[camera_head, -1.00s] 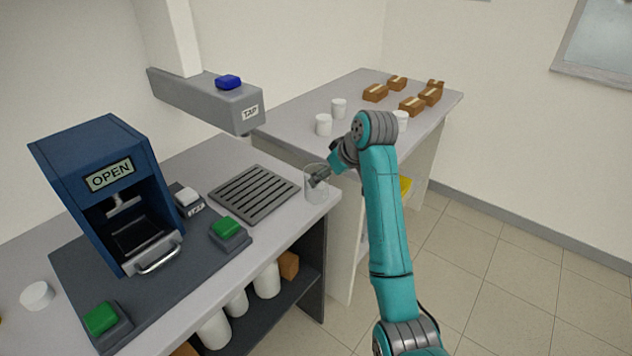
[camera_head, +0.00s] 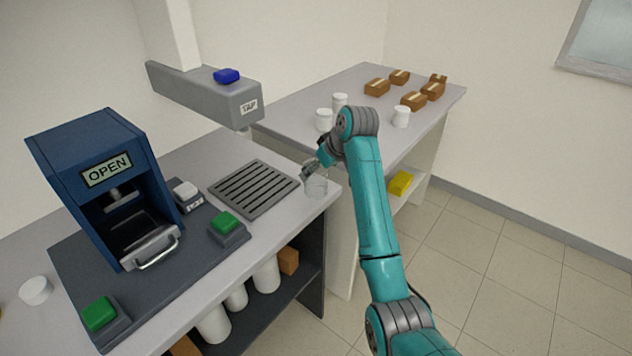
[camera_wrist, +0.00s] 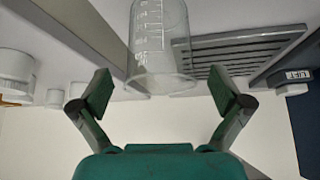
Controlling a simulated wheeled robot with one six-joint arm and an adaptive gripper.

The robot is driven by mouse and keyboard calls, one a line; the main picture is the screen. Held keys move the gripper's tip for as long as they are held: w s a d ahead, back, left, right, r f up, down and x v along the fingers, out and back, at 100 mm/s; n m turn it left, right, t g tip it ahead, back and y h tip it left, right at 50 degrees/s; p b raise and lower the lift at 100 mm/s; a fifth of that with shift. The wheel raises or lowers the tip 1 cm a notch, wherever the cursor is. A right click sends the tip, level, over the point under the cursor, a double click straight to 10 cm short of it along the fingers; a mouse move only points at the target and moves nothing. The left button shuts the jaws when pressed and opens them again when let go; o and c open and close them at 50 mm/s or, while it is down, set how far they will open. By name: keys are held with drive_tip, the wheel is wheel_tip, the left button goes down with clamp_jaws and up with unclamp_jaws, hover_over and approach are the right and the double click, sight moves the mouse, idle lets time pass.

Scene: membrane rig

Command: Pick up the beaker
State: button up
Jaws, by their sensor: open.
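The clear glass beaker (camera_head: 317,186) stands upright at the right front corner of the bench, to the right of the slatted drain grate. In the wrist view the beaker (camera_wrist: 160,50) shows its white graduation marks, ahead of my gripper and roughly centred between the fingers. My gripper (camera_wrist: 167,98) is open and empty there, with one finger on each side below the beaker in the picture. In the head view my gripper (camera_head: 308,174) is at the beaker's upper left side; whether it touches cannot be told.
The drain grate (camera_head: 253,189) lies left of the beaker, under the tap arm (camera_head: 215,95). A blue press (camera_head: 105,180) marked OPEN stands farther left with a green button (camera_head: 224,222) nearby. White jars (camera_head: 324,119) and brown boxes (camera_head: 376,87) stand on the back table.

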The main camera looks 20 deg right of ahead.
drive_tip(key=shift+x, duration=1.35)
drive_tip(key=c, duration=1.2)
drive_tip(key=shift+c, duration=0.2)
